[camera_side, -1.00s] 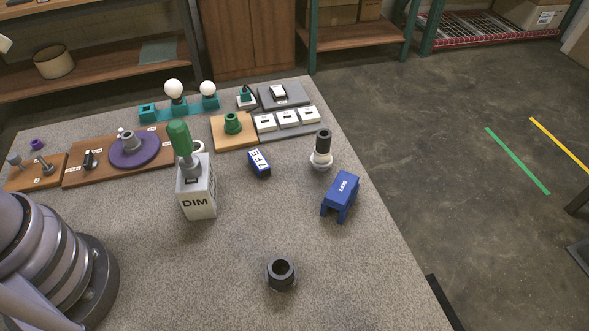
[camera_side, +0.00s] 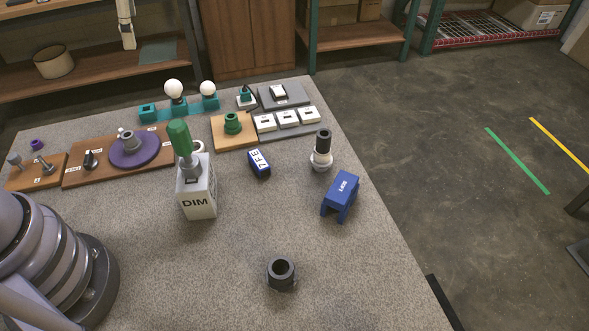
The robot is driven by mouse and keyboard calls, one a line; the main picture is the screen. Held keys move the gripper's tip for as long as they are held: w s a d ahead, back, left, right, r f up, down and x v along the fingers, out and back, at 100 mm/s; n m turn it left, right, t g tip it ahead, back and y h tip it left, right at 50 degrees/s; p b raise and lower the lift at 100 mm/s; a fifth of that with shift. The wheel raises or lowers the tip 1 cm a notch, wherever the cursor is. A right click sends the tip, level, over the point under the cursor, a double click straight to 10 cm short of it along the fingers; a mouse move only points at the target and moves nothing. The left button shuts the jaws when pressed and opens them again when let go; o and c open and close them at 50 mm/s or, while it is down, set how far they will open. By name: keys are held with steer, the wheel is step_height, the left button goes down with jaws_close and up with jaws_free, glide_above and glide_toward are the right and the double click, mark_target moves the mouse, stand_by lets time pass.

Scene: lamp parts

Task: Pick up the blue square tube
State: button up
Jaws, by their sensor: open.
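I cannot tell for certain which is the square tube. A narrow pale part that looks like my gripper (camera_side: 128,40) hangs at the top left edge, far from both and touching neither. Its upper part is out of frame, and its two fingers do not show apart.
A white DIM box (camera_side: 198,200) with a green-topped post stands left of centre. A black ring (camera_side: 281,272) sits in front. A black-and-white socket (camera_side: 322,150) stands close behind the larger blue object. Boards with lamp parts line the back. The front right table is clear.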

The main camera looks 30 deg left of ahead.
steer(key=w+d+f+m+t+y, duration=0.2)
steer(key=w+d+f+m+y, duration=0.15)
steer(key=d+f+m, duration=0.55)
steer(key=w+d+f+m+t+y, duration=0.1)
steer(key=w+d+f+m+y, duration=0.35)
steer(key=f, duration=0.85)
steer(key=m+t, duration=0.2)
steer(key=t, duration=0.1)
glide_toward(260, 162)
steer(key=shift+h, duration=0.3)
steer(key=x, duration=0.4)
steer(key=r+x, duration=0.1)
steer(key=x, duration=0.2)
steer(key=shift+w+a, duration=0.15)
steer(key=x, duration=0.5)
steer(key=shift+a+f, duration=0.2)
steer(key=shift+f, duration=0.2)
jaws_close()
